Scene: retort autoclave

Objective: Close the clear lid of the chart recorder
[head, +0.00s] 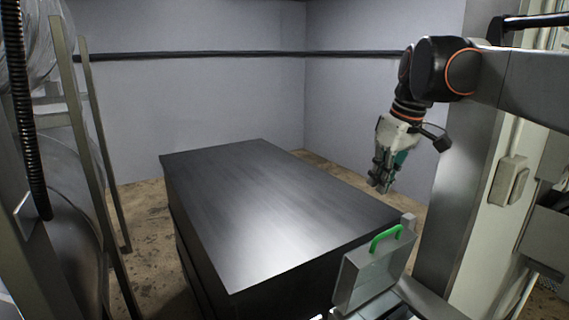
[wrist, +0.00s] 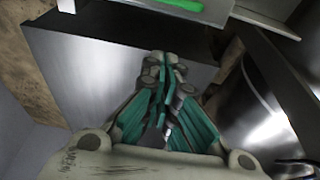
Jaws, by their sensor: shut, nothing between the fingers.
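The clear lid (head: 366,274) of the chart recorder stands raised and tilted at the lower right of the head view, with a green handle (head: 386,239) on its upper edge. The recorder's body (head: 392,306) is below it, mostly cut off by the frame edge. In the wrist view the green handle (wrist: 180,4) and part of the lid show at the top edge. My gripper (head: 380,187) is shut and empty, pointing down above and beyond the lid, apart from it. Its closed fingertips (wrist: 164,60) also show in the wrist view.
A dark metal cabinet (head: 270,215) with a bare, flat top fills the middle. A metal post (head: 466,190) and a wall with a switch box (head: 509,181) stand at the right. Vessels and framing (head: 85,140) are at the left. The air around my gripper is free.

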